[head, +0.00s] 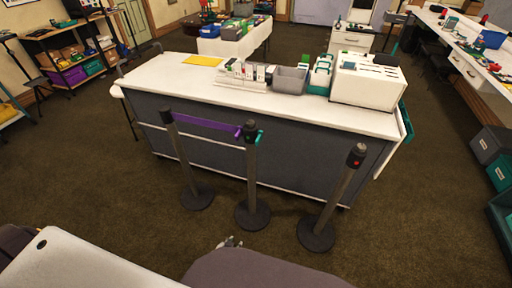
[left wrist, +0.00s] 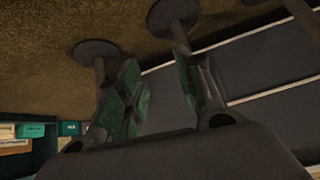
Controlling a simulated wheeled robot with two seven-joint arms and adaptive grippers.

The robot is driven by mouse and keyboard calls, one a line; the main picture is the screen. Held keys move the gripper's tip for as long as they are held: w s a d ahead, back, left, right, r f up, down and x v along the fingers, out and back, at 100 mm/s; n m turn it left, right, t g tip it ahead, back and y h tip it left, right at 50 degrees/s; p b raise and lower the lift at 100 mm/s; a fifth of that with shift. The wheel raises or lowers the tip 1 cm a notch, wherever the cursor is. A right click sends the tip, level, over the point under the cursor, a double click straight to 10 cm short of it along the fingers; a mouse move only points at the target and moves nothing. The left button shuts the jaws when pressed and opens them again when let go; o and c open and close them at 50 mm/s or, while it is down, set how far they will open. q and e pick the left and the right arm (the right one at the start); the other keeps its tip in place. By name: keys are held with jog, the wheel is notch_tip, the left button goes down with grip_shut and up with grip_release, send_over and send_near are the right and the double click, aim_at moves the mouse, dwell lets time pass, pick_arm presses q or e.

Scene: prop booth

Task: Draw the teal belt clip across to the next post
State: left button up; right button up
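Three dark belt posts stand on the carpet: a left post (head: 183,160), a middle post (head: 251,175) and a right post (head: 336,195). A purple belt (head: 205,125) runs from the left post to the middle post. The small teal belt clip (head: 260,136) sits at the head of the middle post, on its right side. The right post's head has a red mark and no belt on it. My left gripper (head: 230,242) is low in front of the posts, well short of the clip. In the left wrist view its green-padded fingers (left wrist: 160,88) are apart with nothing between them. My right gripper is out of view.
A grey counter with a white top (head: 165,78) stands close behind the posts, carrying a grey bin (head: 290,80) and a white box (head: 367,84). Dark crates (head: 487,146) stand at the right edge. Carpet around the posts is clear.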

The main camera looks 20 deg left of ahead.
aim_at(256, 142)
pick_arm(q)
jog(key=w+r+t+b, duration=0.4)
jog(key=w+r, duration=0.5)
jog(key=r, duration=0.4)
jog(key=w+r+t+b, duration=0.3)
jog(key=w+r, duration=0.7)
jog(key=r, duration=0.2)
notch_tip(256, 142, up, 12)
jog(key=w+n+t+b, duration=0.1)
jog(key=t+b, duration=0.1)
jog(key=t, duration=0.1)
jog(key=shift+d+r+b, duration=0.15)
jog(key=shift+b, duration=0.25)
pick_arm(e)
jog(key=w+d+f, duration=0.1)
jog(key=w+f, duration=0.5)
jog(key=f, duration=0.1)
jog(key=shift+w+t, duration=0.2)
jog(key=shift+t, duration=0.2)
pick_arm(q)
jog(key=shift+w, duration=0.15)
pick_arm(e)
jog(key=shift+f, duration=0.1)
